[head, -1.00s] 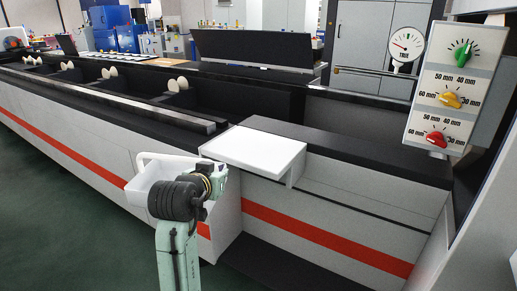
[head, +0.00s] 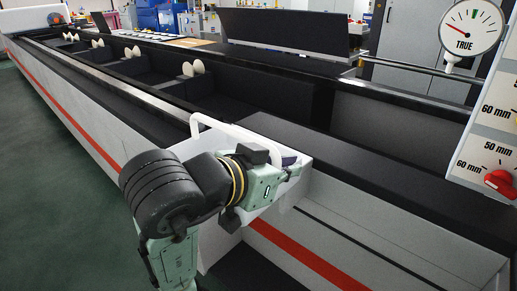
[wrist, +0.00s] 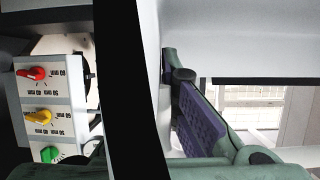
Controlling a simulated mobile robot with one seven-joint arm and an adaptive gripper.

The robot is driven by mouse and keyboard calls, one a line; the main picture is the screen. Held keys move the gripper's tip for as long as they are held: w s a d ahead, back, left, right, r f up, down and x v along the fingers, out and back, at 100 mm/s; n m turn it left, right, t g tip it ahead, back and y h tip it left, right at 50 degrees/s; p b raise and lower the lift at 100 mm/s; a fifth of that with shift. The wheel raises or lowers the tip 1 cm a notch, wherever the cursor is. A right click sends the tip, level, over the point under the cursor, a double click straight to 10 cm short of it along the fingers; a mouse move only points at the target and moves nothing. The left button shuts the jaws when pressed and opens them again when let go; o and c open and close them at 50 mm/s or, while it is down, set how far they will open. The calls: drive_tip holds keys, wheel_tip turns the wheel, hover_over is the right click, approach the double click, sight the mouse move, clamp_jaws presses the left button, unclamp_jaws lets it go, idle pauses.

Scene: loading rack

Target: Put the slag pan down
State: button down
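The slag pan (head: 200,146) is a white pan with a looped white handle. In the head view it is at the end of my arm, over the machine's near side by the white shelf, and my arm covers much of it. My gripper (head: 283,172) is at its near right side and appears closed on it. In the wrist view a purple-padded finger (wrist: 203,125) lies against a pale wall; the other finger is hidden. I cannot tell whether the pan touches the shelf.
A long machine with a dark trough (head: 150,90) and a red stripe runs to the back left. Pairs of cream discs (head: 193,68) stand in it. A dial gauge (head: 471,27) and a knob panel (head: 492,150) are at right. Green floor is free at left.

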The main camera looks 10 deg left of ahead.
drive_tip(key=shift+d, duration=0.15)
drive_tip(key=w+r+p, duration=0.1)
drive_tip(key=p, duration=0.2)
drive_tip(key=shift+w, duration=0.1)
drive_tip(key=shift+w+p, duration=0.3)
drive_tip(key=shift+p, duration=0.65)
drive_tip(key=shift+w+f+p, duration=0.15)
drive_tip(key=shift+w+p, duration=0.15)
drive_tip(key=shift+p, duration=0.45)
drive_tip(key=w+p, duration=0.1)
drive_tip(key=w, duration=0.3)
drive_tip(key=w+f+p, duration=0.1)
drive_tip(key=w, duration=0.3)
drive_tip(key=w+f+p, duration=0.1)
drive_tip(key=w, duration=0.4)
drive_tip(key=shift+w+f, duration=0.15)
drive_tip(key=shift+w, duration=0.1)
drive_tip(key=shift+f+p, duration=0.65)
drive_tip(key=shift+f, duration=1.05)
